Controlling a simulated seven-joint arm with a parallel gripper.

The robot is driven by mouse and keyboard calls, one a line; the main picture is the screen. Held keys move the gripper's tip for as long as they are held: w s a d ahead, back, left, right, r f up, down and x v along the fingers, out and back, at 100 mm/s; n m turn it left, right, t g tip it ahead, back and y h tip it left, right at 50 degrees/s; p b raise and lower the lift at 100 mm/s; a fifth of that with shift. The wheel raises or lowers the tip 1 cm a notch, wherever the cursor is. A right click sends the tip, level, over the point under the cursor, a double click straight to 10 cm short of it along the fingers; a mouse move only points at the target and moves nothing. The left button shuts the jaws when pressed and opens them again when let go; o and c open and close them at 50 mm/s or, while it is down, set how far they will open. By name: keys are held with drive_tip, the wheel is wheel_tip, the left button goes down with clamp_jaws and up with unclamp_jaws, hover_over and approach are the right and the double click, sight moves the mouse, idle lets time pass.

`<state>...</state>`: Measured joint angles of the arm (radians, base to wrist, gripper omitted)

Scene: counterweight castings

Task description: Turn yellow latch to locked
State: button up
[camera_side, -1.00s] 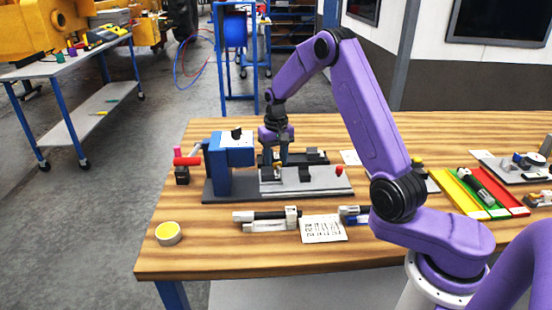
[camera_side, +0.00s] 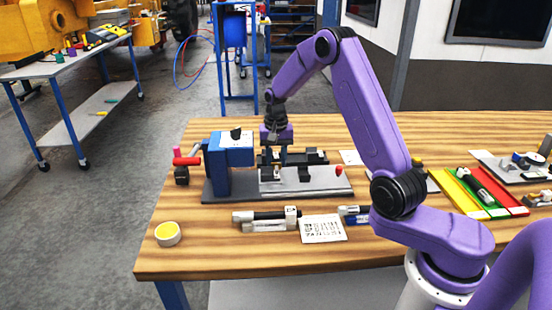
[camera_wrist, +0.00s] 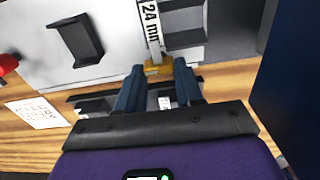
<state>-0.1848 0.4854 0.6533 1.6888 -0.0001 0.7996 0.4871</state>
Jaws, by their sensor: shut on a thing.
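The yellow latch (camera_wrist: 157,69) lies between my two fingertips in the wrist view, at the end of a strip labelled "24 mm" (camera_wrist: 150,24). My gripper (camera_wrist: 158,72) is shut on the latch, with one blue-grey finger on each side of it. In the side view my gripper (camera_side: 275,163) points down at the grey plate of the fixture (camera_side: 318,183), just right of the blue upright. The latch is mostly hidden by my fingers there, and I cannot read a locked mark.
The blue clamp column (camera_side: 220,172) stands close on the left, and shows as a dark blue wall (camera_wrist: 290,90) at the right in the wrist view. Dark blocks (camera_wrist: 77,40) and a red knob (camera_side: 339,170) are on the plate.

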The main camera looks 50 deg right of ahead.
drive_tip(key=o, duration=0.8)
drive_tip(key=shift+c, duration=0.2)
wheel_tip(320, 180, up, 17)
drive_tip(key=shift+r, duration=0.2)
drive_tip(key=shift+a, duration=0.1)
